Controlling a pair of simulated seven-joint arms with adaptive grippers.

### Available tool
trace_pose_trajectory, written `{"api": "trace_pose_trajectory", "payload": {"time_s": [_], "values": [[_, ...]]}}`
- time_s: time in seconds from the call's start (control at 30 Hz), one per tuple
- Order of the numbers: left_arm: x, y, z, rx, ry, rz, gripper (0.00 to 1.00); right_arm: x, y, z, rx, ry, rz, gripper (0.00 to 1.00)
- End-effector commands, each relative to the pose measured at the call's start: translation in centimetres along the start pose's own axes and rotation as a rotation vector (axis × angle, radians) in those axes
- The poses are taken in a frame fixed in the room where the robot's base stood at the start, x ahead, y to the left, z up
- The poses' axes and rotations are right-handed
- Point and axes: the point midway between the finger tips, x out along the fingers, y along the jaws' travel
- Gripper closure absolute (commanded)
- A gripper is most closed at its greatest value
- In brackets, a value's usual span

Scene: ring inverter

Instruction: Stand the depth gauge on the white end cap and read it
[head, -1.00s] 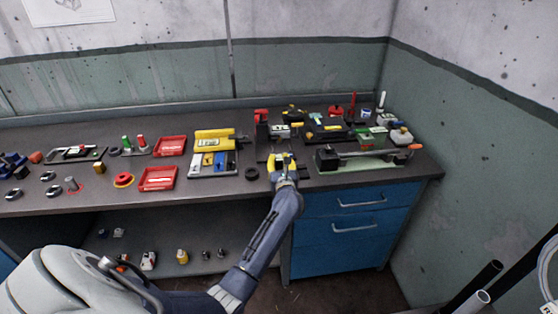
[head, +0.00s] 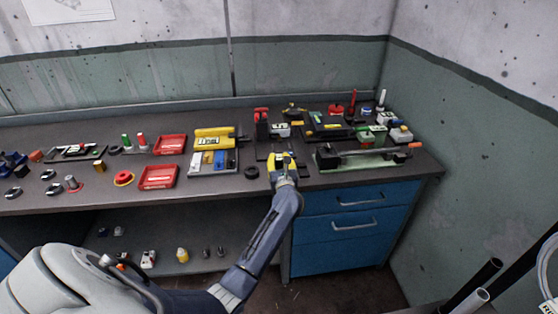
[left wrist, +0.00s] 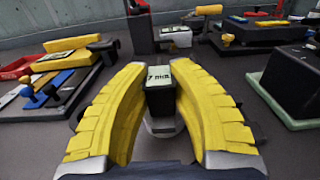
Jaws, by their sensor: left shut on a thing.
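My left gripper (head: 284,162) reaches over the bench. In the left wrist view its two yellow fingers (left wrist: 166,95) are closed around a dark block-shaped gauge (left wrist: 160,101). The pale label or display on the gauge's top appears to read "7 mm". The gauge looks upright. Just below it a pale, rounded piece (left wrist: 163,129) shows between the fingers; it may be the white end cap, but I cannot tell whether the two touch. In the head view the gripper hides the gauge and the piece under it. My right gripper is in neither view.
A long fixture on a green base (head: 350,164) lies close right of my gripper. A dark ring (head: 251,172) and a tray of coloured tools (head: 198,171) lie left. A red-topped black stand (head: 261,125) is behind. Red trays (head: 158,178) sit farther left.

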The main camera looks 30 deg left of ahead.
Motion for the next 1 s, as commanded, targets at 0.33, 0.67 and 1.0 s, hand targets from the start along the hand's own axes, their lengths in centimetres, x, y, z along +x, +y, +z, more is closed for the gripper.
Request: {"api": "trace_pose_trajectory", "payload": {"time_s": [0.33, 0.67, 1.0], "values": [[0.0, 0.0, -0.1, 0.000, 0.002, 0.000, 0.51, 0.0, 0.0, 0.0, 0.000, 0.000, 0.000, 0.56], [-1.1, 0.0, -0.2, -0.001, 0.003, 0.000, 0.51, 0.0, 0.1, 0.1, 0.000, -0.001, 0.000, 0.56], [-6.8, -0.1, -0.2, -0.001, 0.003, -0.002, 0.51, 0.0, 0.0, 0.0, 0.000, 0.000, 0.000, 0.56]]}}
